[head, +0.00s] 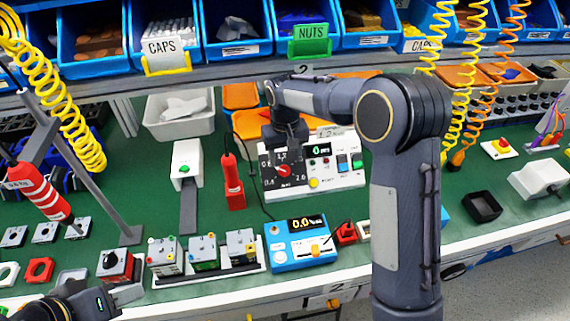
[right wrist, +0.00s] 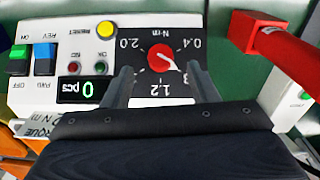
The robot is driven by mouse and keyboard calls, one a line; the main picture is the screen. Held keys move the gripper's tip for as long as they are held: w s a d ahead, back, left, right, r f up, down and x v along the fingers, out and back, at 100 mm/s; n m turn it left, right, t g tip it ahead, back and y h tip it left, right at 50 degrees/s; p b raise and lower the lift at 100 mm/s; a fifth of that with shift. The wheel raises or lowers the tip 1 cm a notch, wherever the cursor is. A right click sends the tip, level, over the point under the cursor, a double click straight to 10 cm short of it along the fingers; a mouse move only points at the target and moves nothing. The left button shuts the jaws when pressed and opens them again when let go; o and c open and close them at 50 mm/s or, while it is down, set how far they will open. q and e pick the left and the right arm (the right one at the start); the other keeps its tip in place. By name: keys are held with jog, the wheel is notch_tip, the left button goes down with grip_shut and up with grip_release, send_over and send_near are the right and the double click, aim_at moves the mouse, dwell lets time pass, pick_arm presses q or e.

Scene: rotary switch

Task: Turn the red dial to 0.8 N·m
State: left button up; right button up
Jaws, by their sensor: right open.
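The red dial (head: 284,170) is on a white control panel (head: 330,180) at mid-table; it also shows in the right wrist view (right wrist: 161,58), upside down. Its white pointer aims lower right there, toward a label partly hidden by a finger, of which an 8 shows. The 0.4, 1.2 and 2.0 labels are readable. My right gripper (head: 287,143) is just above the dial. In the right wrist view my right gripper (right wrist: 162,68) is open, one finger on each side of the dial with gaps. My left gripper (head: 120,292) is partly visible at lower left; its jaw state is unclear.
The panel has a green display (right wrist: 88,90), a yellow button (right wrist: 106,29) and coloured rocker switches. A red tool (head: 233,182) stands left of it. A blue meter (head: 300,243) is in front.

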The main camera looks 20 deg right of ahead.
aim_at(286, 173)
notch_tip(286, 173, up, 4)
jog(key=shift+s+f, duration=0.1)
jog(key=shift+f, duration=0.15)
jog(key=s+d+r+t+y, duration=0.1)
jog(key=s+d+r, duration=0.15)
jog(key=s, duration=0.25)
jog(key=s+d+r+m+y, duration=0.1)
jog(key=s+d+r, duration=0.15)
jog(key=s, duration=0.25)
jog(key=s+d+r+t+y, duration=0.1)
jog(key=s+d+r, duration=0.15)
jog(key=s, duration=0.25)
jog(key=s+a+f+m+t, duration=0.1)
jog(key=s+a+f+t, duration=0.1)
jog(key=s, duration=1.5)
jog(key=shift+f+t+y, duration=0.4)
jog(key=shift+f+t, duration=0.05)
jog(key=shift+t, duration=0.15)
